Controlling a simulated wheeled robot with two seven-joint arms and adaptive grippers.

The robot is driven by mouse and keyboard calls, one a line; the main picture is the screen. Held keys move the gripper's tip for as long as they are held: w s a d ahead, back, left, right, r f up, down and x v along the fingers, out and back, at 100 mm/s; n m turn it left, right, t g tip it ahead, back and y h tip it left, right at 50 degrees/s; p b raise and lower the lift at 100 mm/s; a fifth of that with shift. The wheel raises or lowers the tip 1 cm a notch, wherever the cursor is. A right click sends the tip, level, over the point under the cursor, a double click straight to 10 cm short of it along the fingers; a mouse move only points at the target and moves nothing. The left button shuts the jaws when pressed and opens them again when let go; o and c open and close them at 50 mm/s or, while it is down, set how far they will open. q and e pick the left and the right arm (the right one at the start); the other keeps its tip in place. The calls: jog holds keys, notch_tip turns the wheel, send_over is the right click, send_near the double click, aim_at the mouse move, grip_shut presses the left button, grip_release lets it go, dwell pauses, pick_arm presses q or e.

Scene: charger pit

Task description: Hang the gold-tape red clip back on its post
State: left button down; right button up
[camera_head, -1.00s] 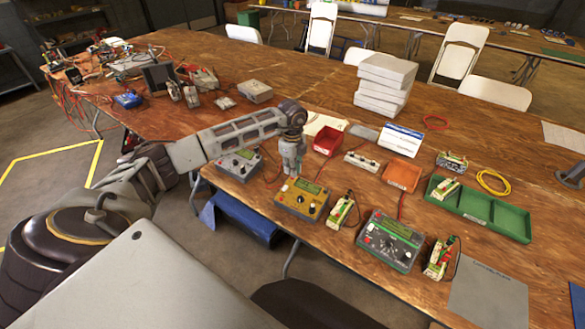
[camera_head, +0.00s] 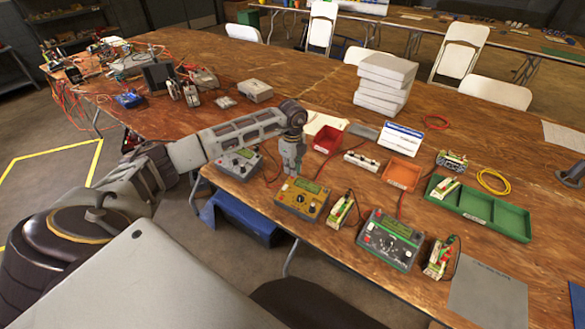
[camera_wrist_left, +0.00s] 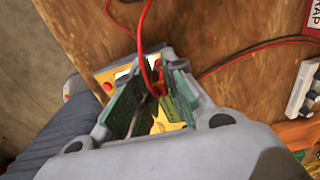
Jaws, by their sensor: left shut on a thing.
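My left gripper (camera_head: 291,172) points down just behind the gold charger (camera_head: 301,198) near the front edge of the table. In the left wrist view, my left gripper (camera_wrist_left: 156,100) is shut on the red clip (camera_wrist_left: 157,88), whose red lead rises from between the green finger pads. The pads and gripper body hide much of the clip, and I cannot make out its gold tape clearly. Part of the gold charger (camera_wrist_left: 104,74) shows beyond the left finger. The post cannot be made out. My right gripper is not in view.
A grey charger (camera_head: 240,163) stands left and a green-faced charger (camera_head: 390,240) right. A battery pack (camera_head: 341,210) stands between the gold and green-faced chargers. A red bin (camera_head: 327,140), a white power strip (camera_head: 361,161) and an orange tray (camera_head: 402,174) lie behind.

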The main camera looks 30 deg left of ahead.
pick_arm(q)
jog(key=c, duration=1.4)
grip_release()
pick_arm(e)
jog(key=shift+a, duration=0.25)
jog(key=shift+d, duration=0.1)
